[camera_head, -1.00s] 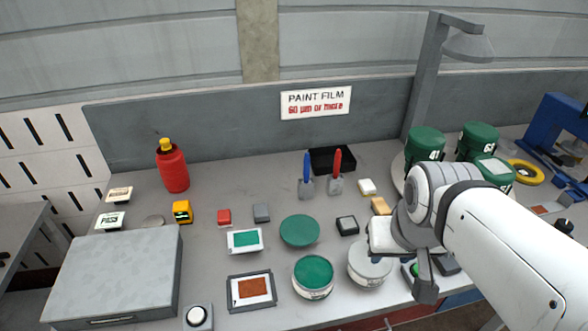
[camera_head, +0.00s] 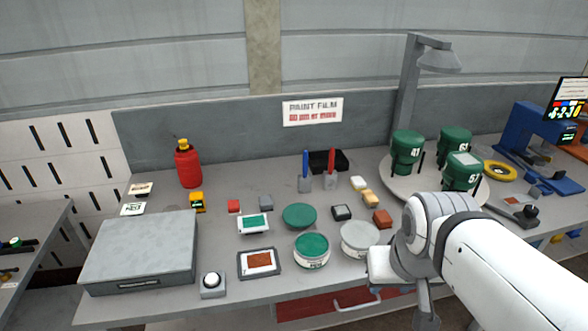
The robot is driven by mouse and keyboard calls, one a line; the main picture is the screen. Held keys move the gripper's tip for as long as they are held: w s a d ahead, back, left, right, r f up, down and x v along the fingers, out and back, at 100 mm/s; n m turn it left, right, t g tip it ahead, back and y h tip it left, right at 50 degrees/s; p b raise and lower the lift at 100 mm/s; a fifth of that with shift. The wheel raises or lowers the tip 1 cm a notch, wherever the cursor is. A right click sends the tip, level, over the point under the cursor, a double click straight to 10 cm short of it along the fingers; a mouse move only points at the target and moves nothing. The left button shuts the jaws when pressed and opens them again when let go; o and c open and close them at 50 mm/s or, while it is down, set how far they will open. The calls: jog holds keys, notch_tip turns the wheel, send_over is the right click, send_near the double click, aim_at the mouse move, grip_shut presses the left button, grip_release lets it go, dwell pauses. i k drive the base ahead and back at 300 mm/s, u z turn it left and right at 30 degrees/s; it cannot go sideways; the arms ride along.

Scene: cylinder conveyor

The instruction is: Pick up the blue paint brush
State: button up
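The blue paint brush (camera_head: 305,171) stands upright near the back middle of the bench, its blue handle up and its grey lower part on the bench top. A red brush (camera_head: 331,168) stands just to its right. My gripper (camera_head: 424,315) hangs at the front right, at the lower edge of the picture, well apart from both brushes. Only part of its fingers shows, and I cannot tell whether they are open or shut.
Green cans (camera_head: 407,150) stand on a round turntable (camera_head: 377,180) at the right. A grey box (camera_head: 140,250) occupies the left.

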aim_at(305, 154)
jog(key=z, duration=0.15)
jog(key=i, duration=0.95)
jog(key=u, duration=0.05)
